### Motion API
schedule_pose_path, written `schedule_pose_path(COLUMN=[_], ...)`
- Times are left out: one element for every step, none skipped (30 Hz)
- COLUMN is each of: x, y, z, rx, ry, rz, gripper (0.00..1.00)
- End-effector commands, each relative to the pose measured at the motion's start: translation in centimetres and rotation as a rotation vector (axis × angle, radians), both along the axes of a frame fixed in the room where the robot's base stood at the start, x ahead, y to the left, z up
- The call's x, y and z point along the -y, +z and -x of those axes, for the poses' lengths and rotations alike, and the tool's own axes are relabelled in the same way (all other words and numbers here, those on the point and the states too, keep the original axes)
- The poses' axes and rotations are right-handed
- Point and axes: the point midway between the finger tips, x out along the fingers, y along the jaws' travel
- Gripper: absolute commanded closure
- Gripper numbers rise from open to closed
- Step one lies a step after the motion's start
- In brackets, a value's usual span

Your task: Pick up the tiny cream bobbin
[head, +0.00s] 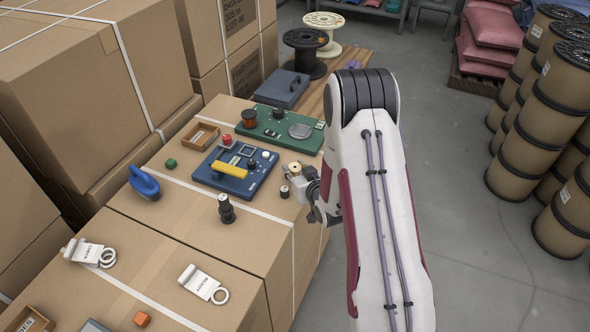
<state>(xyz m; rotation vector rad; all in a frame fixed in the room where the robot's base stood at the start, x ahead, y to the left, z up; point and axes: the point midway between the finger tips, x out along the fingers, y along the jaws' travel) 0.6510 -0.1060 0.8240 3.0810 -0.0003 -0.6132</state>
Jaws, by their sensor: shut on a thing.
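The tiny cream bobbin (294,167) is near the right edge of the cardboard-box surface, beside the blue panel. My gripper (301,177) reaches in from the right and is shut on the bobbin. The fingers are small here and partly merge with the bobbin's outline. I cannot tell whether the bobbin is clear of the surface.
A small black-and-white cylinder (284,192) stands just below the gripper. The blue panel (205,175) with a yellow handle lies left, and a green panel (262,127) behind. A dark knobbed piece (226,209) stands in front. The box edge is close on the right.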

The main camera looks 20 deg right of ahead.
Motion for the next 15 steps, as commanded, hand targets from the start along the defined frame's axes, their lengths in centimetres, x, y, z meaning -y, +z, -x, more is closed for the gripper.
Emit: schedule_pose_path(x=[0.0,0.0,0.0,0.0,0.0,0.0,0.0,0.0,0.0,0.0,0.0,0.0,0.0,0.0,0.0], y=[0.3,0.5,0.7,0.9,1.1,1.4,1.7,2.0,2.3,2.7,3.0,3.5,3.8,4.2,4.6], z=[0.0,0.0,0.0,0.0,0.0,0.0,0.0,0.0,0.0,0.0,-0.1,-0.1,-0.1,-0.1,0.0], rx=[0.002,0.002,0.002,0.002,0.002,0.002,0.002,0.002,0.002,0.003,0.004,0.003,0.003,0.003,0.004], ry=[0.0,0.0,0.0,0.0,0.0,0.0,0.0,0.0,0.0,0.0,0.0,0.0,0.0,0.0,0.0], rz=[0.0,0.0,0.001,0.0,0.0,0.0,0.0,0.0,0.0,0.0,0.0,0.0,0.0,0.0,0.001], gripper=[0.91,0.91,0.91,0.91,0.91,0.91,0.91,0.91,0.91,0.91,0.91,0.91,0.91,0.91,0.91])
